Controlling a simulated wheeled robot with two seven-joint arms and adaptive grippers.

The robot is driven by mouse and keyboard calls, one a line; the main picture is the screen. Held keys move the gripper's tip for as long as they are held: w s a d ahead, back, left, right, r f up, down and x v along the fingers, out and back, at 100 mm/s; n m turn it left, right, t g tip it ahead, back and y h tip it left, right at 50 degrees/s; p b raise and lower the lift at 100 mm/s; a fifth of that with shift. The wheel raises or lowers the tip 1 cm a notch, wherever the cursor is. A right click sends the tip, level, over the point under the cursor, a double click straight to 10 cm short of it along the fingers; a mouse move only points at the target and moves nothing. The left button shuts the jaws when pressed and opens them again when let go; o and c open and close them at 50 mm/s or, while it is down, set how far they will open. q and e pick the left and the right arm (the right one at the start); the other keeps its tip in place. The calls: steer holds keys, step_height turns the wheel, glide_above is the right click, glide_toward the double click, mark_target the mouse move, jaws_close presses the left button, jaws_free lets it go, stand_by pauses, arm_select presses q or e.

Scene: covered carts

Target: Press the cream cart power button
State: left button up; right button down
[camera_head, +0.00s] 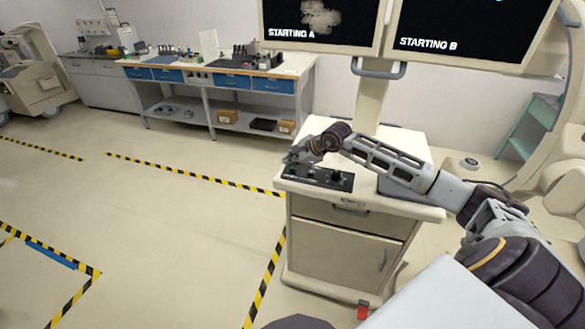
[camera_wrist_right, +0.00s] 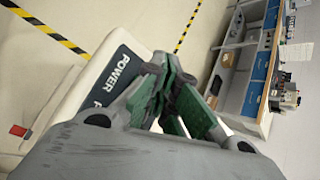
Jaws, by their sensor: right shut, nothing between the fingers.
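The cream cart (camera_head: 345,243) stands right of centre in the head view, with a drawer, a door and a dark control panel (camera_head: 331,180) on its top left. In the right wrist view the panel shows white POWER lettering (camera_wrist_right: 117,70). My right gripper (camera_head: 291,161) is at the panel's left end; its green fingers also show in the wrist view (camera_wrist_right: 172,100), shut and empty. The fingers cover that part of the panel, so I cannot make out the power button or whether they touch it. My left gripper is not in view.
Two monitors above the cart read STARTING A (camera_head: 318,22) and STARTING B (camera_head: 470,32). A red pedal (camera_head: 363,310) is at the cart's base. A workbench (camera_head: 217,77) with blue drawers stands behind. Striped tape (camera_head: 190,173) marks open floor at left.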

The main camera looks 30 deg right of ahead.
mark_target(292, 169)
steer(key=shift+r, duration=0.2)
stand_by(0.3)
steer(key=shift+r+p, duration=0.75)
steer(key=shift+r, duration=2.15)
